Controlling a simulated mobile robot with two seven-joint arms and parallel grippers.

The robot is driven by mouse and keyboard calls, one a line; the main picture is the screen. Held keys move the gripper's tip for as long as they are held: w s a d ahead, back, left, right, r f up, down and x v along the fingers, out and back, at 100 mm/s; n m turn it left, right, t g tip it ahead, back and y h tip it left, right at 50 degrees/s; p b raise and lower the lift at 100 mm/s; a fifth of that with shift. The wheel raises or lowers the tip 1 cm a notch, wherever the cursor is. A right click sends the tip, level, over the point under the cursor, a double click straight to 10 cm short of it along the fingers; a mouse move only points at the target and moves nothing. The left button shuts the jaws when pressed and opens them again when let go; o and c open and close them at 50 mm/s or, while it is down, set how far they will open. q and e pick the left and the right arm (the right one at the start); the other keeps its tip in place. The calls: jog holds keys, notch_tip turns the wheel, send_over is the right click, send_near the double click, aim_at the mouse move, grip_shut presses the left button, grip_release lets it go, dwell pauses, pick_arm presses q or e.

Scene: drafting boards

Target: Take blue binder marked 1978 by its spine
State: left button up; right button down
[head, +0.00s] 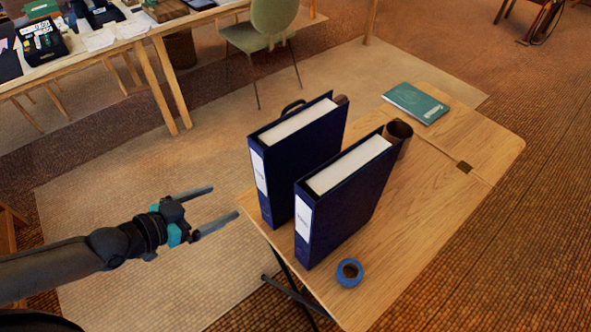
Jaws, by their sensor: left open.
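Two dark blue binders stand upright on a wooden table, spines toward the table's near left edge. The left binder (298,158) and the right binder (349,205) each have a white spine label. The writing on the labels is too small to read, so I cannot tell which is marked 1978. My left gripper (225,201) is open and empty, off the table's left edge. Its fingers point right toward the left binder's spine, a short gap away. My right gripper is not in view.
The wooden table (440,200) also holds a blue tape roll (349,272) in front, a brown cup (398,132) behind the right binder and a teal book (416,103) at the back. A green chair (262,35) and another cluttered table (110,45) stand farther back.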

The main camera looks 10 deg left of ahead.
aim_at(261, 189)
pick_arm(q)
jog(key=s+d+r+h, duration=0.1)
jog(key=d+r+h, duration=0.1)
jog(key=d+r, duration=0.2)
jog(key=shift+m, duration=0.3)
jog(key=b+x, duration=0.3)
jog(key=x, duration=0.6)
jog(key=shift+a+f, duration=0.1)
jog(key=shift+f, duration=0.05)
jog(key=shift+w+d+f, duration=0.15)
jog(key=shift+w+d, duration=0.2)
jog(key=shift+w, duration=0.1)
jog(key=b+x, duration=0.1)
jog(key=x, duration=0.2)
jog(key=shift+w+d+f, duration=0.15)
jog(key=shift+w+d, duration=0.1)
jog(key=shift+d, duration=0.05)
jog(key=shift+w+d+f, duration=0.2)
jog(key=shift+w+d, duration=0.05)
jog(key=shift+w, duration=0.1)
jog(key=c, duration=0.6)
grip_shut()
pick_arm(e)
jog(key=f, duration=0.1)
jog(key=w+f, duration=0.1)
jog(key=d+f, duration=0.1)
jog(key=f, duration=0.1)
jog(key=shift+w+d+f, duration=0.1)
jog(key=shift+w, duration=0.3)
